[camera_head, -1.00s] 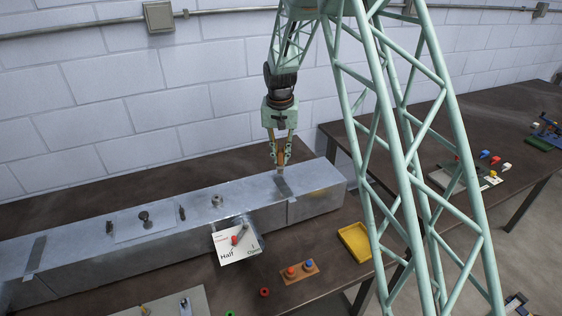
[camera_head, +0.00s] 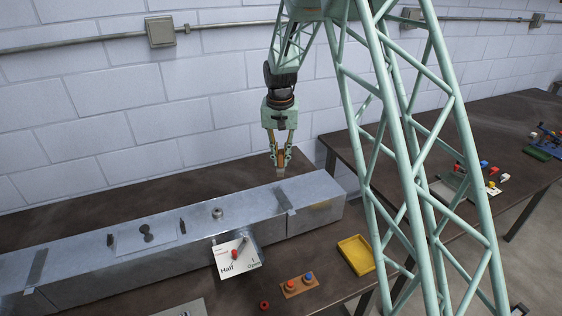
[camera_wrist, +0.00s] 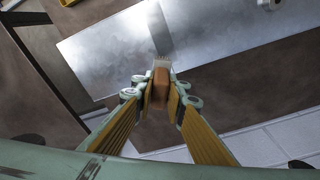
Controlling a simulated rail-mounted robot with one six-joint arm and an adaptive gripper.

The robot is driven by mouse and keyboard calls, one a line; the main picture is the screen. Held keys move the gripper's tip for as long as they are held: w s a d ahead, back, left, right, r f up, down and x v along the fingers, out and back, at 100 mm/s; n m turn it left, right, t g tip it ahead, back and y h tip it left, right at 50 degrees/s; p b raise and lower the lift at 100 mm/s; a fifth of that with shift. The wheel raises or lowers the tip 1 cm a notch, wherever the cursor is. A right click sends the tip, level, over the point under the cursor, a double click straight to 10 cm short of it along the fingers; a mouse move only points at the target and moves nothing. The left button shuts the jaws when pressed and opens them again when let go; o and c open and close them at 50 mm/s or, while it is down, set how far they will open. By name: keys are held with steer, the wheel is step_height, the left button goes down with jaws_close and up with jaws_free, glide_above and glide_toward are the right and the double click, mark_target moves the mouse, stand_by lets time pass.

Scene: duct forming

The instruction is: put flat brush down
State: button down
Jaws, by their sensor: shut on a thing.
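My gripper (camera_head: 280,165) points down at the far side of the metal duct (camera_head: 318,217), close to its right part. It is shut on the flat brush (camera_wrist: 160,88), whose brown handle sits between the fingers. The brush's paler end shows beyond the fingertips in the wrist view, over or near a dull grey strip (camera_wrist: 161,40) across the duct. In the head view the brush (camera_head: 280,173) is small, and I cannot tell whether it touches anything.
A card marked Half (camera_head: 237,259) hangs on the duct front. A yellow tray (camera_head: 356,255) and a button block (camera_head: 299,286) lie on the table in front. Bare brown tabletop (camera_head: 110,200) lies behind the duct. A second table (camera_head: 500,130) stands at right.

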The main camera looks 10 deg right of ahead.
steer(key=shift+f, duration=0.1)
stand_by(0.3)
steer(key=s+f+b, duration=0.2)
steer(key=s+b, duration=0.4)
steer(key=b, duration=0.4)
steer(key=shift+s+a+f+b, duration=0.25)
steer(key=shift+a+f+b, duration=0.1)
steer(key=shift+a+f, duration=0.05)
stand_by(0.4)
